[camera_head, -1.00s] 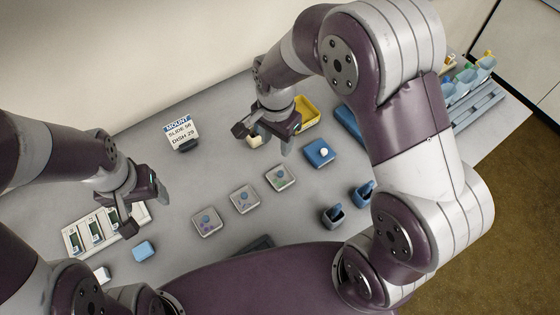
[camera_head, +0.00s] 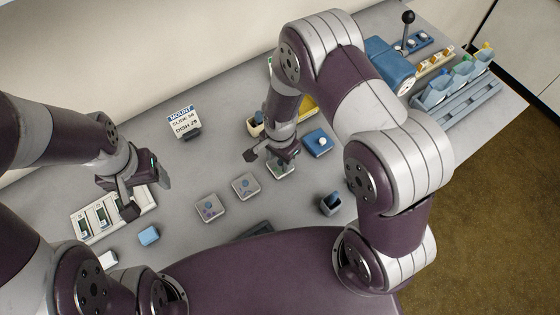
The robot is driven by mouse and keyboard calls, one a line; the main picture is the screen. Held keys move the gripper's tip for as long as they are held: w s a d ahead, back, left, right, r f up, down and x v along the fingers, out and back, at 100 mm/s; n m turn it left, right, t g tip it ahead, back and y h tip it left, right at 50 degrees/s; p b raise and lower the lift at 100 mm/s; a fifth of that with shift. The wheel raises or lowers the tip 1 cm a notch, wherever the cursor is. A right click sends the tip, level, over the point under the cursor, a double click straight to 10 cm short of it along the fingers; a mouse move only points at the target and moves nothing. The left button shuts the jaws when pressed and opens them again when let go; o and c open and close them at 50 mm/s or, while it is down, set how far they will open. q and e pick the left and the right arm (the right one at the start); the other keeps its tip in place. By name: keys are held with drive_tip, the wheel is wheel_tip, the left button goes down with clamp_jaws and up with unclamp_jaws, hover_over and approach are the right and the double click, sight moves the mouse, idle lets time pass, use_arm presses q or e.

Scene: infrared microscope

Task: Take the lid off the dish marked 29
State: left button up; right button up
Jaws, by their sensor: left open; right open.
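Three square, clear-lidded dishes stand in a slanting row: a left dish (camera_head: 210,208), a middle dish (camera_head: 246,186) and a right dish (camera_head: 282,171). Each has a small round knob on its lid where visible; their numbers are too small to read. My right gripper (camera_head: 271,160) is open, just above the right dish, and hides part of it. I cannot tell whether it touches the lid. My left gripper (camera_head: 146,195) is open and empty above the slide tray (camera_head: 148,210). A sign (camera_head: 184,123) reads MOUNT, SLIDE, with a doubtful number, and DISH 29.
A blue block with a white knob (camera_head: 318,142) stands right of my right gripper, near a yellow tray (camera_head: 309,104). A dark-blue cup (camera_head: 331,203) stands in front. A small blue block (camera_head: 149,235) lies by the slide tray. A blue rack (camera_head: 458,98) is far right.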

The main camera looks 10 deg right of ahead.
drive_tip(key=shift+s+r, duration=0.1)
drive_tip(key=shift+s, duration=0.05)
clamp_jaws()
